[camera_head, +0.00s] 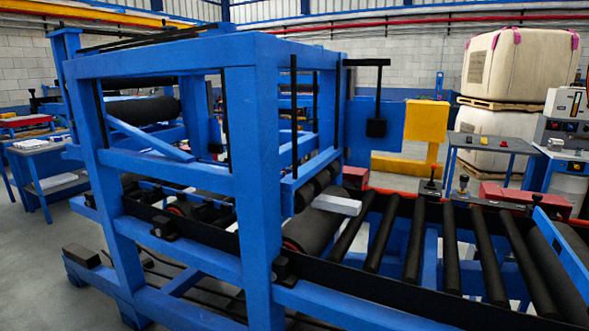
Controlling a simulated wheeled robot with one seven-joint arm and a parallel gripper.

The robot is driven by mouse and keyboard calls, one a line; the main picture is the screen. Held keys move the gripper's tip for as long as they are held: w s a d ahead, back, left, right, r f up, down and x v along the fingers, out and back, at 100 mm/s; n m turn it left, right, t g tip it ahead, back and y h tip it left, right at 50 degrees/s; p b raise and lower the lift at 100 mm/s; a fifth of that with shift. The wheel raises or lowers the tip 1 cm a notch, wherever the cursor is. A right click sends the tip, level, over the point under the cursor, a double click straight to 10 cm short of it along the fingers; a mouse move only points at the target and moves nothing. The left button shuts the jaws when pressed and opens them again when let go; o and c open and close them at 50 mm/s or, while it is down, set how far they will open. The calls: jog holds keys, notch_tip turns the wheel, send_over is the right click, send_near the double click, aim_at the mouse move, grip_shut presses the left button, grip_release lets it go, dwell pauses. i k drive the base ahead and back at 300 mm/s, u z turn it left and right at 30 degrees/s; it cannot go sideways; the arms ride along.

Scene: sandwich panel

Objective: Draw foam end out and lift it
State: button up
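A pale grey-white slab, which looks like the foam end (336,204), sticks out from under the blue machine frame on its right side. It lies over the dark roller at the outlet, and its other end is hidden inside the machine. I cannot tell how far it reaches in. My gripper is not in this view.
A blue machine frame (255,150) stands close in front, with posts and beams around the rollers. A roller conveyor (410,235) runs to the right. Behind it are a yellow post (427,122), a small table (494,143) and stacked wrapped bales (519,65).

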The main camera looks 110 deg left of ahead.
aim_at(348, 207)
jog(key=u, duration=3.2)
jog(key=i, duration=1.65)
